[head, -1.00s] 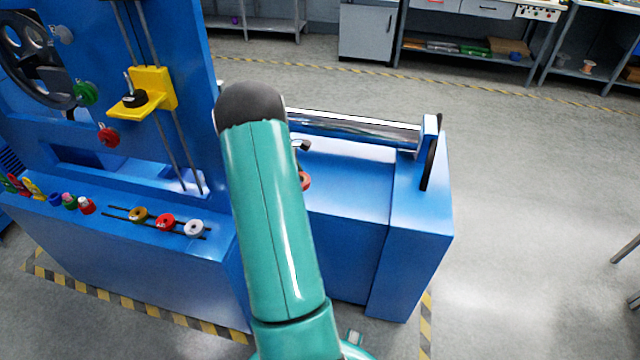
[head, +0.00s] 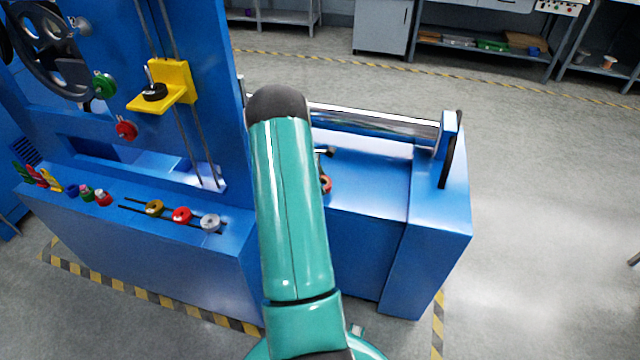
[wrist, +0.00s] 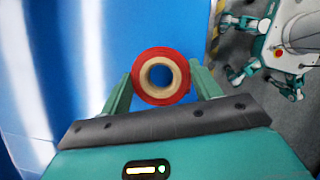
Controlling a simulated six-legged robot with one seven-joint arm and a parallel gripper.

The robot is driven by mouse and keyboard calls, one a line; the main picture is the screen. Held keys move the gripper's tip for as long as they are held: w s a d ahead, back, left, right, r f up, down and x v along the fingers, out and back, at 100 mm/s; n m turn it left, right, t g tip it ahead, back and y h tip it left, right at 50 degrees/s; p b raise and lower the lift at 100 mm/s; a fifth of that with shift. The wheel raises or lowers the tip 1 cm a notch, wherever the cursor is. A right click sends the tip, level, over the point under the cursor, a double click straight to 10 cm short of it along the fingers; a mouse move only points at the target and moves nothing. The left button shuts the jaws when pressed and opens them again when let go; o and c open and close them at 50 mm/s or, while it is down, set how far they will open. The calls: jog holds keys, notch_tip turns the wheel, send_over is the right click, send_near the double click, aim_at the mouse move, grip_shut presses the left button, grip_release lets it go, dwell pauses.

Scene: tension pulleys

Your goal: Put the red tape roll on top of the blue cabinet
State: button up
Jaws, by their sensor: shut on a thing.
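The red tape roll (wrist: 161,51), a red ring with a tan core and an open hole, sits between the two green fingers of my gripper (wrist: 162,86) in the wrist view. My gripper is shut on it. The blue cabinet (head: 372,178) is the low blue body with a flat top at the right of the blue machine in the head view. Its blue surface also fills the left of the wrist view (wrist: 70,60), behind the roll. In the head view my arm hides most of my gripper; a small red edge shows just right of the arm, over the cabinet top. I cannot tell the gap below the roll.
A metal roller (head: 375,122) runs along the cabinet's back edge to an upright blue bracket (head: 447,140). At left, the machine has a yellow bracket (head: 178,84), coloured knobs and several spools on its ledge (head: 181,215). Open grey floor (head: 540,200) lies to the right.

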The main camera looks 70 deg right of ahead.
jog(key=shift+f, duration=1)
jog(key=shift+w, duration=0.1)
jog(key=o, duration=1)
jog(key=shift+f, duration=0.15)
jog(key=v, duration=1.2)
